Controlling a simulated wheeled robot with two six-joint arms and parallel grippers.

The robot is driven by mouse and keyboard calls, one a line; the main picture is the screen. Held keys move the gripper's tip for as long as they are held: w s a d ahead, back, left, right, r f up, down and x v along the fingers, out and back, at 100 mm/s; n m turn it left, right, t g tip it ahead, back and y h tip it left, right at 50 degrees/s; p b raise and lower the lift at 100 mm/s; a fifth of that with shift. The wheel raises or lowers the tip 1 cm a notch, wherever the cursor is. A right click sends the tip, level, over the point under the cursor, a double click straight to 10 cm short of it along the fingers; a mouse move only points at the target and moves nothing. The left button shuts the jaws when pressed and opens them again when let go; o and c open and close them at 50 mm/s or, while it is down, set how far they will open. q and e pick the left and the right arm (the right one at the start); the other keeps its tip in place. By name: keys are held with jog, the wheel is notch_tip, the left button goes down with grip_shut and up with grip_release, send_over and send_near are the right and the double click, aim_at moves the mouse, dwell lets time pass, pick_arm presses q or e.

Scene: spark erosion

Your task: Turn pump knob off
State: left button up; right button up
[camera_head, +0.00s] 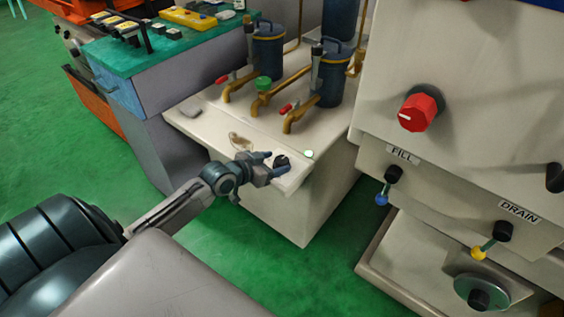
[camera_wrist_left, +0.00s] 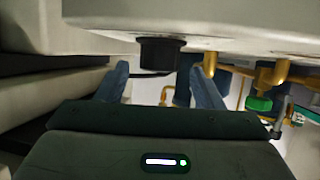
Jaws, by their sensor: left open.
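A small black knob (camera_head: 281,161) sits on the front edge of the cream pump cabinet (camera_head: 265,205), beside a small green light (camera_head: 309,153). My left gripper (camera_head: 273,164) is at this knob with its jaws apart. In the left wrist view the black knob (camera_wrist_left: 160,54) lies between and just beyond the two fingertips of the open left gripper (camera_wrist_left: 160,78). I cannot tell whether either finger touches it. No label shows on this knob. My right gripper is not in view.
Blue canisters (camera_head: 268,50) with brass pipes and red-handled valves stand on the cabinet top. To the right, a machine panel carries a red knob (camera_head: 419,111), a FILL lever (camera_head: 388,185) and a DRAIN lever (camera_head: 491,240). Green floor (camera_head: 335,260) lies between them.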

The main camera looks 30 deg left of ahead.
aim_at(280, 161)
pick_arm(q)
jog(key=shift+x, duration=1.95)
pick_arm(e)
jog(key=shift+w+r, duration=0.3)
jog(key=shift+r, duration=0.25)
pick_arm(q)
jog(key=shift+d, duration=0.1)
jog(key=shift+c, duration=0.4)
jog(key=c, duration=0.9)
